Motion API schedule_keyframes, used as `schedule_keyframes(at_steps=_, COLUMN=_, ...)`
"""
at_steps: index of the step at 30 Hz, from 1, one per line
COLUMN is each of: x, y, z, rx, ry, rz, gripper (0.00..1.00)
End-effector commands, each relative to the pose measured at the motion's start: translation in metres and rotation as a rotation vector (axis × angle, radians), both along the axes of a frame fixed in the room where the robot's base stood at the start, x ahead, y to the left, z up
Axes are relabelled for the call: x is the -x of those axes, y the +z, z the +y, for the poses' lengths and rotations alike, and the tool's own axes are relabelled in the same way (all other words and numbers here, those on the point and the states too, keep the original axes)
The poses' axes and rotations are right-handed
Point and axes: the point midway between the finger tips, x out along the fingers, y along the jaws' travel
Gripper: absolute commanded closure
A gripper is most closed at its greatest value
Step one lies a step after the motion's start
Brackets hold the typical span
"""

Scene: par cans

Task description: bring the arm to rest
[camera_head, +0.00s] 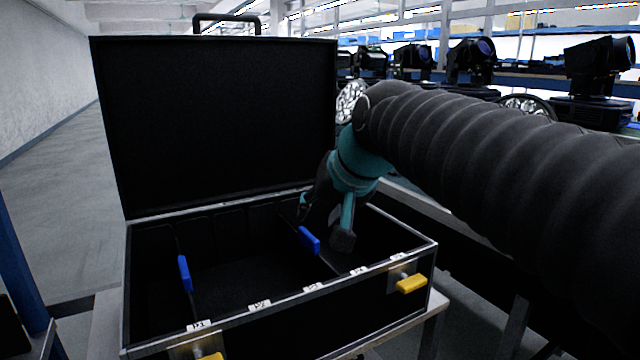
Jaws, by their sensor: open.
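My arm, in a black ribbed sleeve, reaches in from the right edge of the head view. My gripper (322,228) is teal and black and points down into the right part of an open black flight case (384,270). One dark finger is near the right compartment, and the other is by the divider with a blue grip (309,240). I cannot tell whether the gripper touches the case. The compartment floor below it is dark.
The case lid (215,120) stands upright behind. Another blue-gripped divider (184,274) is at left. Yellow latches (411,284) and white labels line the front. Several stage lights (471,62) stand on a bench at the back right. The floor (50,200) at left is clear.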

Motion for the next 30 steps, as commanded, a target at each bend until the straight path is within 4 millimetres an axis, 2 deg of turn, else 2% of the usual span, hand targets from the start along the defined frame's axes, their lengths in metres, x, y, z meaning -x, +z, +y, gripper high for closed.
schedule_keyframes(at_steps=1, x=0.015, y=-0.024, z=-0.016, rx=0.051, ry=0.007, rz=0.018, gripper=0.57)
schedule_keyframes(at_steps=3, x=0.036, y=-0.056, z=-0.037, rx=0.122, ry=0.022, rz=0.041, gripper=0.57)
schedule_keyframes(at_steps=9, x=0.105, y=-0.144, z=-0.094, rx=0.280, ry=0.040, rz=0.122, gripper=0.57)
schedule_keyframes(at_steps=12, x=0.141, y=-0.182, z=-0.117, rx=0.321, ry=0.018, rz=0.164, gripper=0.57)
schedule_keyframes(at_steps=15, x=0.171, y=-0.208, z=-0.134, rx=0.340, ry=-0.015, rz=0.192, gripper=0.57)
schedule_keyframes(at_steps=19, x=0.189, y=-0.215, z=-0.145, rx=0.336, ry=-0.056, rz=0.184, gripper=0.57)
schedule_keyframes(at_steps=24, x=0.192, y=-0.204, z=-0.155, rx=0.330, ry=-0.098, rz=0.146, gripper=0.57)
schedule_keyframes(at_steps=30, x=0.192, y=-0.204, z=-0.156, rx=0.329, ry=-0.104, rz=0.148, gripper=0.57)
